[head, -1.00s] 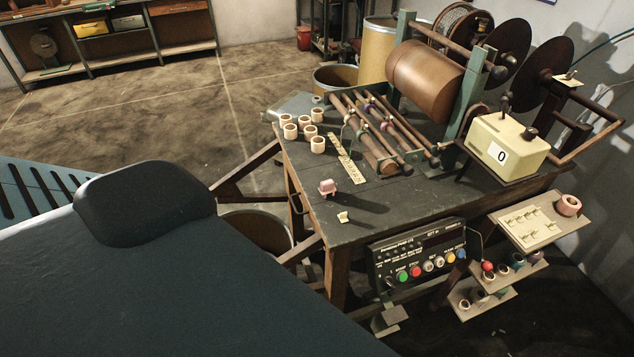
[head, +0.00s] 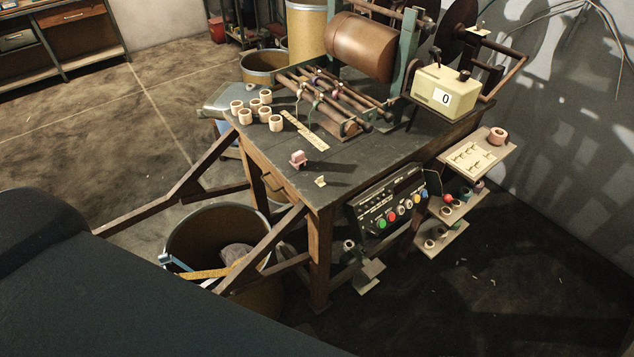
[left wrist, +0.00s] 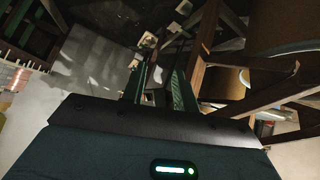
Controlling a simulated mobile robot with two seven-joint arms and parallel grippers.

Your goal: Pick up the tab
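A small cream tab (head: 320,181) lies on the dark table (head: 350,172) near its front edge in the head view. A pink block (head: 297,159) sits just behind and left of it. More small pale pieces lie on a cream card (head: 474,157) on the side shelf. My left gripper (left wrist: 158,88) shows in the left wrist view as two dark fingers with a gap between them; it looks open, with nothing clearly held. It is out of the head view, so its distance from the tab cannot be told. My right gripper is in neither view.
Several pale rolls (head: 264,97) stand at the table's left corner. A ruler strip (head: 308,134), roller rack and brown drum (head: 360,46) lie behind. A button panel (head: 391,206) hangs at the front. A large bin (head: 183,238) and wooden struts (head: 173,199) stand at the left.

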